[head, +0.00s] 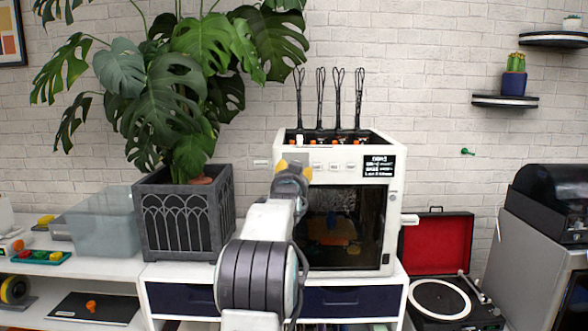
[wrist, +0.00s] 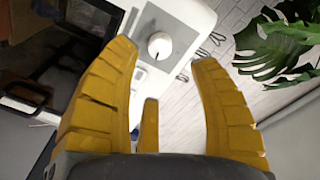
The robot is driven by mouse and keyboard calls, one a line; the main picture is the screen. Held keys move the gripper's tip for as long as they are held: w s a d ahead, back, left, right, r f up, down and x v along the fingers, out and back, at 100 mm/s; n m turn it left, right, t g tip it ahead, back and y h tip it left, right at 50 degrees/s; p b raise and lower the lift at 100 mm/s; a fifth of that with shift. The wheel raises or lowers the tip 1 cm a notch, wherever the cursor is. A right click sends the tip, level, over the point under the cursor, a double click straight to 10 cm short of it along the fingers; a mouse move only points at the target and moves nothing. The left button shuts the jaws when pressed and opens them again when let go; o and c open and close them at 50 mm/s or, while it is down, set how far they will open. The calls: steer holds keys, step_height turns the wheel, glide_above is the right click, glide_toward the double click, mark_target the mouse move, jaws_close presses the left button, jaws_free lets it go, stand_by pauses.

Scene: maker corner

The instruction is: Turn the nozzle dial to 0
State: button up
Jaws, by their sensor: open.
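The nozzle dial (wrist: 160,46) is a round white knob with a short dark mark, on a grey plate of the white printer's front. In the wrist view it lies ahead of my gripper (wrist: 163,54), between the tips of the yellow fingers, which are spread apart. I see no contact with the knob. In the head view my gripper (head: 294,168) is at the upper left of the printer's (head: 387,217) front and covers the dial. The numbers around the dial are too small to read.
A dark screen (head: 378,166) and several small labels line the printer's top front, above its dark door (head: 340,225). A large potted plant (head: 185,215) stands close on the left. An open red record player case (head: 436,243) is on the right.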

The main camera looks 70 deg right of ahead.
steer(key=p+x, duration=0.5)
steer(key=x, duration=0.2)
steer(key=shift+d+m, duration=0.15)
steer(key=shift+m, duration=0.15)
steer(key=shift+o, duration=0.2)
jaws_close()
stand_by(0.6)
